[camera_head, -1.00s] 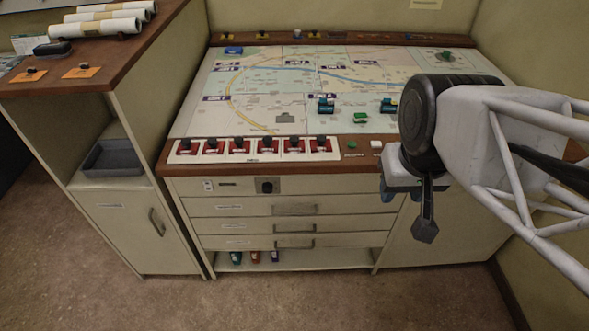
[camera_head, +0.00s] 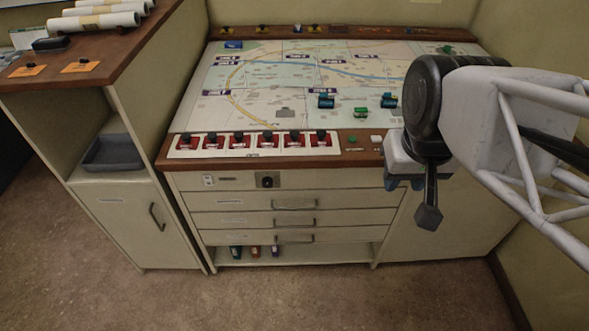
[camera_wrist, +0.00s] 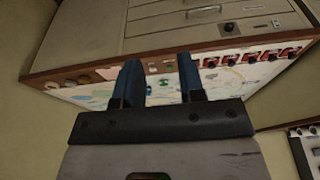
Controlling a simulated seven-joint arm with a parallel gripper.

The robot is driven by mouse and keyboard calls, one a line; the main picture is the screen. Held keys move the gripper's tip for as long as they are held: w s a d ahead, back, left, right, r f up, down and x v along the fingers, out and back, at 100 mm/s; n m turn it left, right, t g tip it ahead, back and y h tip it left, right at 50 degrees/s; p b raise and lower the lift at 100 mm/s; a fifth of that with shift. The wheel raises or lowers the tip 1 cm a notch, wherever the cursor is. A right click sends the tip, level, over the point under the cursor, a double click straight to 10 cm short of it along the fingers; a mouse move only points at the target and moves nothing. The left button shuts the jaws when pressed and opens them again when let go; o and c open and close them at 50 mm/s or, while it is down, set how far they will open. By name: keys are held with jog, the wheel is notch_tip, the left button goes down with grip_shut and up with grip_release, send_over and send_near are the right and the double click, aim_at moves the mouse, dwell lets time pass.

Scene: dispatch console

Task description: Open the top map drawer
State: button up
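The top map drawer (camera_head: 250,201) is the uppermost of the stacked drawers under the map console, with a bar handle (camera_head: 294,205) at its middle. Its front looks flush with the cabinet, so it appears shut. In the wrist view, which is upside down, its handle (camera_wrist: 204,10) shows near the top edge. My gripper (camera_head: 405,183) is right of the drawers, by the console's front edge, apart from the handle. In the wrist view, its two blue fingers (camera_wrist: 160,80) are spread with nothing between them.
Two lower drawers (camera_head: 250,219) have similar handles. Above the drawers is a panel with a dark knob (camera_head: 267,181). Red switches (camera_head: 238,141) line the console's front edge. A side cabinet (camera_head: 130,225) stands at left. The floor (camera_head: 300,300) in front is clear.

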jog(key=shift+w+a+r+m+t, duration=0.9)
jog(key=shift+w+a+m+t, duration=2.85)
jog(key=shift+w, duration=2.3)
jog(key=shift+w+a+r+m+t, duration=0.9)
jog(key=shift+w+a+m+t, duration=1.85)
jog(key=shift+w+a+m, duration=2.2)
send_near(296, 208)
jog(key=x, duration=0.2)
jog(key=shift+w+f, duration=0.2)
jog(key=shift+f, duration=0.15)
jog(key=shift+w, duration=0.2)
jog(key=shift+x, duration=3.75)
